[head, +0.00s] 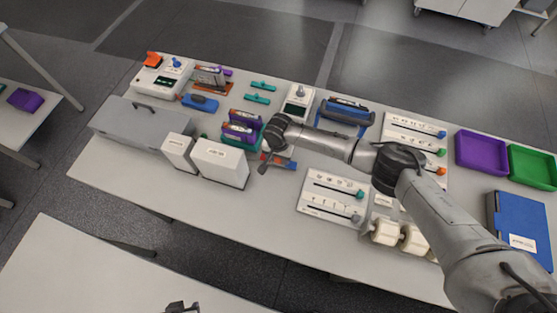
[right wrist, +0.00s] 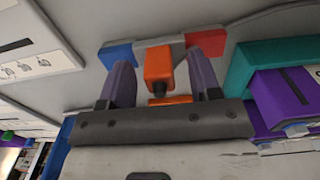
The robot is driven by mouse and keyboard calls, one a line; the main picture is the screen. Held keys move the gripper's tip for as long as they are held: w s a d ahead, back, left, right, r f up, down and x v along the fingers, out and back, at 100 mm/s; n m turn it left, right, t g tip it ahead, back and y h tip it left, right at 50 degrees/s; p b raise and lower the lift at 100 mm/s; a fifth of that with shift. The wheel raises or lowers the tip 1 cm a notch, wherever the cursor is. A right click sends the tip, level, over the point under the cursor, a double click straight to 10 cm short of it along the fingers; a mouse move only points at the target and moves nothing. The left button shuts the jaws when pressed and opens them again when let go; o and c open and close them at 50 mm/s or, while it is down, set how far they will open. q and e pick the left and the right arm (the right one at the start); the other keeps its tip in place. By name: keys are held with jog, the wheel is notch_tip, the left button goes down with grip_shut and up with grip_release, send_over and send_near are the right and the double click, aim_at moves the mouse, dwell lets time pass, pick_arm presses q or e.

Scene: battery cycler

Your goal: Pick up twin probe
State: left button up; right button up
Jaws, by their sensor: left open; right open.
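The twin probe (right wrist: 158,68) shows in the right wrist view as a grey bar with a blue end, a red end and an orange block in the middle. In the head view, the probe (head: 287,165) lies on the table, partly hidden by my right gripper (head: 264,163). My right gripper (right wrist: 163,80) is open, with one finger on each side of the orange block. I cannot tell whether the fingers touch it. My left gripper (head: 182,307) is at the bottom edge of the head view, away from the probe and mostly cut off; it is open.
A teal holder with purple modules (head: 241,130) stands close beside the probe. White boxes (head: 220,163) and a grey case (head: 142,123) are to the left. Slotted white panels (head: 330,196) are to the right. Purple (head: 481,153) and green (head: 533,167) trays sit at the far right.

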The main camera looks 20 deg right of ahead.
jog(key=shift+f, duration=0.35)
grip_shut()
dwell(0.3)
jog(key=shift+r, duration=0.1)
jog(key=shift+r, duration=0.65)
notch_tip(320, 180, up, 3)
jog(key=s+d+r+p, duration=0.1)
jog(key=s+d+r, duration=0.5)
jog(key=s, duration=0.3)
jog(key=shift+d+r, duration=0.3)
jog(key=shift+d, duration=0.55)
